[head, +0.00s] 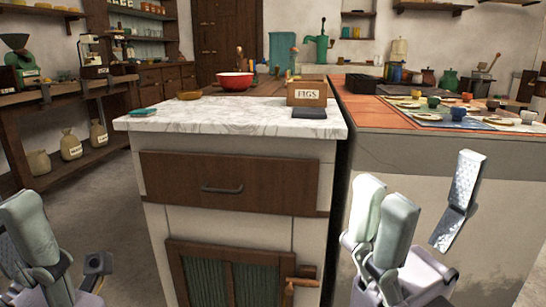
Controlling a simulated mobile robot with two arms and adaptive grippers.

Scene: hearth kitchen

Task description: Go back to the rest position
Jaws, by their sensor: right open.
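My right gripper (424,195) is in the lower right of the head view, in front of the grey-sided, tile-topped counter. Its pale fingers stand upright on the left and a textured metal finger tilts on the right, with a wide empty gap between them. My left gripper (65,245) is at the lower left edge, over the floor beside the marble-topped cabinet. It is partly cut off by the frame, and how far its fingers are apart is unclear. I see nothing held in either gripper.
A marble-topped cabinet (230,116) stands ahead, bearing a FIGS box (307,93), a dark slab (309,114) and a teal cloth (144,112). A red bowl (235,81) is behind. The tiled counter (372,113) holds several cups and plates. Floor (95,205) is clear at left.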

